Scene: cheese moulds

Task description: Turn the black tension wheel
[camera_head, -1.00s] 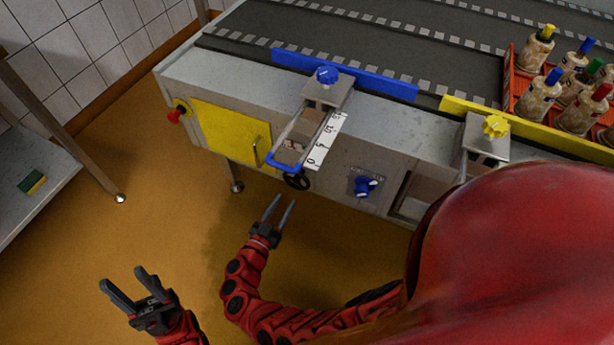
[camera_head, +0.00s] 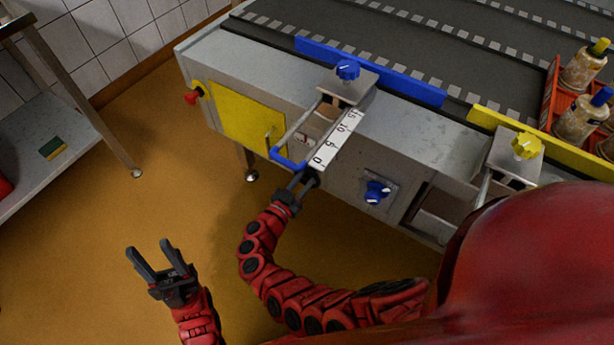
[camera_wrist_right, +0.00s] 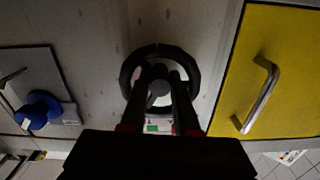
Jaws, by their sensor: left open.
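The black tension wheel (camera_wrist_right: 158,50) is a ring with a grey hub on the machine's front panel, in the middle of the right wrist view. In the head view my right gripper covers most of it, below the white number scale. My right gripper (camera_head: 304,176) is right at the wheel. In the wrist view its two fingers (camera_wrist_right: 165,80) stand apart in front of the wheel, one on each side of the hub; contact cannot be made out. My left gripper (camera_head: 154,246) is open and empty above the floor, at lower left.
A blue bracket (camera_head: 288,162) and white scale (camera_head: 335,142) sit just above the wheel. A yellow door (camera_head: 240,115) with a handle is to their left, a blue knob (camera_head: 376,192) to the right. A metal table (camera_head: 45,150) stands at far left. The floor between is clear.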

